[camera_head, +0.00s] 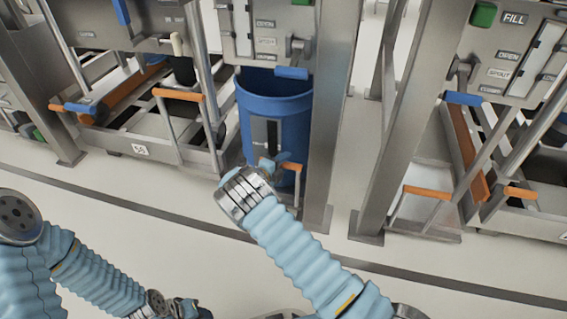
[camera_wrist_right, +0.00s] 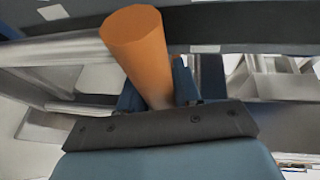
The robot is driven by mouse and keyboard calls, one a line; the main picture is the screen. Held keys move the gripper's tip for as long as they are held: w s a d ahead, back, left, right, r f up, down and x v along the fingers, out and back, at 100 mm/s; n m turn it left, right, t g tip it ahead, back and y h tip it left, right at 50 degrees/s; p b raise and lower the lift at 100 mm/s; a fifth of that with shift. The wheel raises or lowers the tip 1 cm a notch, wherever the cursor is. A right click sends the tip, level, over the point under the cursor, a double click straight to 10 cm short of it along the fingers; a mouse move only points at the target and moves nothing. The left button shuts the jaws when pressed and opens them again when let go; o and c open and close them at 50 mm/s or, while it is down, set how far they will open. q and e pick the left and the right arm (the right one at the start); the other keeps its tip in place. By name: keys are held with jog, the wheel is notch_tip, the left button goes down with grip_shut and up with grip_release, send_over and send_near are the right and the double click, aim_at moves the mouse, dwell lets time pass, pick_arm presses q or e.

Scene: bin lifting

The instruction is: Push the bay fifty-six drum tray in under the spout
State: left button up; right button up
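A blue drum (camera_head: 270,105) stands upright in the middle bay, close below a grey control panel (camera_head: 268,30). Its tray is mostly hidden behind the drum and my right arm. An orange handle (camera_head: 292,167) shows in front of the drum. My right gripper (camera_head: 266,168) is at this handle. In the right wrist view the orange handle (camera_wrist_right: 135,45) passes between the dark blue fingers (camera_wrist_right: 158,92), which look closed on it. My left gripper (camera_head: 186,308) is low at the bottom edge, away from the bays, and its fingers are unclear.
A tray frame (camera_head: 170,152) left of the drum carries a small number plate (camera_head: 141,150), seemingly 56. Steel posts (camera_head: 335,110) flank the drum. Another bay with an orange-handled frame (camera_head: 428,192) stands at right. The pale floor (camera_head: 150,195) in front is clear, crossed by a dark stripe.

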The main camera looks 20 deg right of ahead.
jog(key=o, duration=0.4)
jog(key=shift+w+d, duration=0.1)
jog(key=shift+c, duration=0.2)
jog(key=p+v, duration=0.2)
jog(key=v, duration=1.2)
jog(key=shift+d, duration=0.1)
